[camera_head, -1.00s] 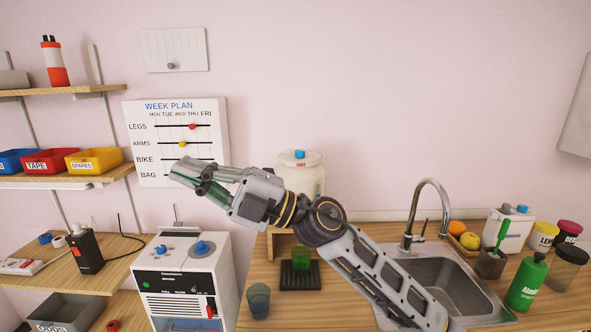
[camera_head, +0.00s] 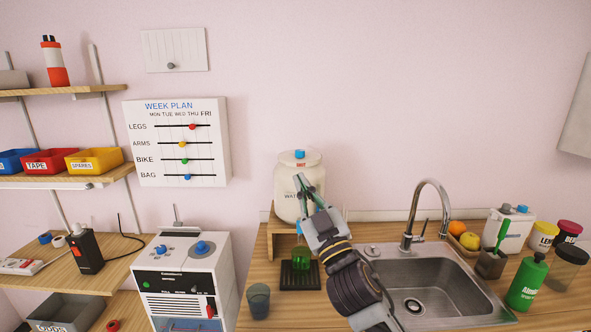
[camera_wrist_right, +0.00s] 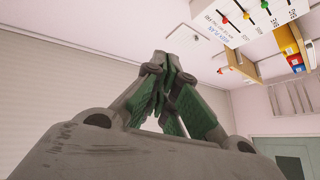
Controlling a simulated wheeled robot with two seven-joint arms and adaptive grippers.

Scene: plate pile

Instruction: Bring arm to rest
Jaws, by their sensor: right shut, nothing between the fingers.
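My right gripper (camera_head: 303,180) is in front of the white water jar (camera_head: 288,205) in the head view, with its fingers pointing up. Its green-padded fingers are closed together and hold nothing; they also show shut in the right wrist view (camera_wrist_right: 170,68). The arm comes up from the lower right, over the counter and beside the sink. The week plan board (camera_head: 177,143) hangs on the wall to the left, and its four rows of sliders are uncovered. My left gripper is in neither view.
A sink with a tap (camera_head: 427,205) lies right of my arm. A green glass (camera_head: 301,259) on a dark tray and a grey-blue glass (camera_head: 259,300) stand left of it. A green bottle (camera_head: 526,283) and jars are at the far right. The wall space above is clear.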

